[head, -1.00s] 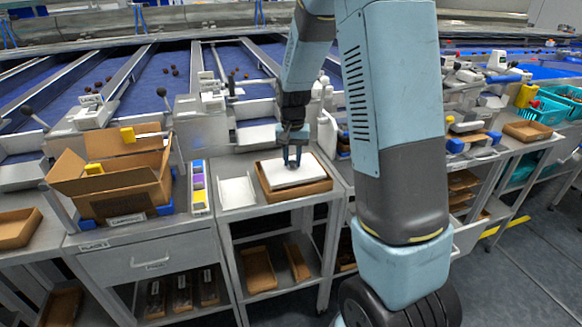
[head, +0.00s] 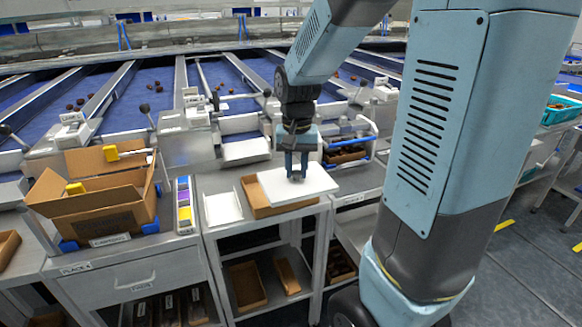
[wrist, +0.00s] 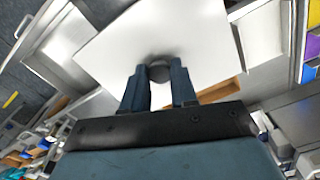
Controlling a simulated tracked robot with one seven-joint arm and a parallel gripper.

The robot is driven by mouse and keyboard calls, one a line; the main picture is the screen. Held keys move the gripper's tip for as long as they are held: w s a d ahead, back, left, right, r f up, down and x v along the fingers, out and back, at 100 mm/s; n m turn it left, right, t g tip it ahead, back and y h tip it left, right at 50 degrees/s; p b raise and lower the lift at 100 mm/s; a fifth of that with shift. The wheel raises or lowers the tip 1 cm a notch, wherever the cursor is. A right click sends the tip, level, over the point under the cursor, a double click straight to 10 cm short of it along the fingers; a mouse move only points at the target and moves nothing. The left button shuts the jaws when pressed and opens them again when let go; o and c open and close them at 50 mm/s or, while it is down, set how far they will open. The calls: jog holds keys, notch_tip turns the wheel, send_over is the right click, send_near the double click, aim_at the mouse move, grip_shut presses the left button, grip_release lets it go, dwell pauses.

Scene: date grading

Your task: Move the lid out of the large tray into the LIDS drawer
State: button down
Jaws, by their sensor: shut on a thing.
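The lid is a flat white square plate (head: 318,184) with a dark round knob (wrist: 159,72), seen in the wrist view. My gripper (head: 296,174) is shut on the knob, with a finger on each side of it. The lid is level or nearly so, above and to the right of the large brown tray (head: 256,207), and hides much of it. The tray's edge also shows in the wrist view (wrist: 222,91). A closed grey drawer front (head: 140,283) is at the lower left. I cannot read its label, so I cannot tell if it is the LIDS drawer.
A white tray (head: 223,208) lies left of the brown tray. An open cardboard box (head: 105,212) and a colour-striped strip (head: 184,205) stand further left. Brown trays (head: 247,287) sit on the shelf below. A blue-handled crate (head: 346,152) is behind at right.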

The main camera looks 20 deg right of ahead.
aim_at(297, 172)
jog(key=shift+s+r, duration=0.15)
jog(key=shift+r, duration=1.9)
